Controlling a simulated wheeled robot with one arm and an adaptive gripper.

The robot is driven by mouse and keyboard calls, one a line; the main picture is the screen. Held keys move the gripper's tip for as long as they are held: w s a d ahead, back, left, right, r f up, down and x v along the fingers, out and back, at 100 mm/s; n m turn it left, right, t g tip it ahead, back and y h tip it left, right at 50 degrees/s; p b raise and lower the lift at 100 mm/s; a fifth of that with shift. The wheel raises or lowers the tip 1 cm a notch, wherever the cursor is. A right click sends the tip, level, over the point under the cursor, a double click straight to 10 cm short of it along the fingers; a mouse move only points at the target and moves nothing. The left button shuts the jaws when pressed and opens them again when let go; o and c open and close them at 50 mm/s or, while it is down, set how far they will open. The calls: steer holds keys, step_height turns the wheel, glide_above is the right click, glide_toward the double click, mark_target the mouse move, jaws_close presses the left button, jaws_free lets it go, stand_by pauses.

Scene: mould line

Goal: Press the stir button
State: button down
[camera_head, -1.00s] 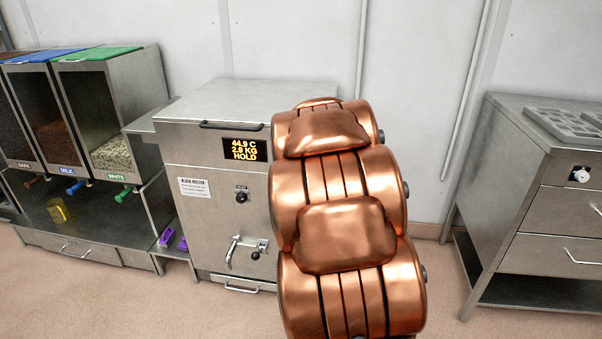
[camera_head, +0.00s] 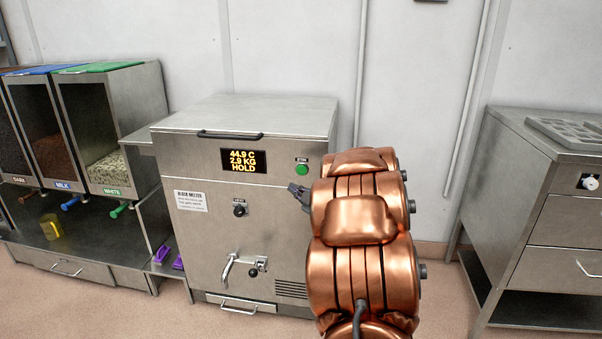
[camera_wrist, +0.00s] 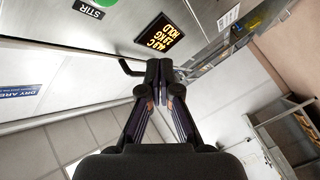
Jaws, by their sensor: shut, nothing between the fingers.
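My gripper (camera_head: 303,195) is just below the button in the head view, partly hidden by my copper arm. In the wrist view my gripper (camera_wrist: 160,65) is shut and empty, its tips near the lid handle. The gap between the tips and the panel cannot be told exactly.
A knob (camera_head: 239,208) and tap (camera_head: 230,268) are lower on the front. The lid handle (camera_head: 230,135) sticks out above. Chocolate bins (camera_head: 115,130) stand left; a steel cabinet (camera_head: 540,220) stands right.

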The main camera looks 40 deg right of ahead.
mark_target(301, 175)
steer(key=shift+w+d+p, duration=0.55)
steer(key=shift+w+d, duration=0.3)
steer(key=shift+d, duration=0.35)
steer(key=shift+w+d+p, duration=0.55)
steer(key=shift+w+d, duration=0.25)
steer(key=shift+d, duration=0.45)
steer(key=shift+w+d+p, duration=0.55)
steer(key=shift+w+d, duration=0.3)
steer(key=shift+d, duration=0.35)
steer(key=shift+w, duration=0.1)
steer(key=shift+w+d, duration=0.25)
steer(key=shift+d, duration=0.05)
steer(key=shift+w+d+p, duration=0.2)
steer(key=shift+d+p, duration=0.15)
steer(key=shift+p, duration=0.05)
steer(key=shift+s+a, duration=0.1)
steer(key=shift+a, duration=0.05)
steer(key=shift+s+a+f+b, duration=0.1)
steer(key=shift+s+a+b, duration=0.1)
steer(key=shift+a+b, duration=0.15)
steer(key=shift+s+a, duration=0.15)
steer(key=shift+a, duration=0.05)
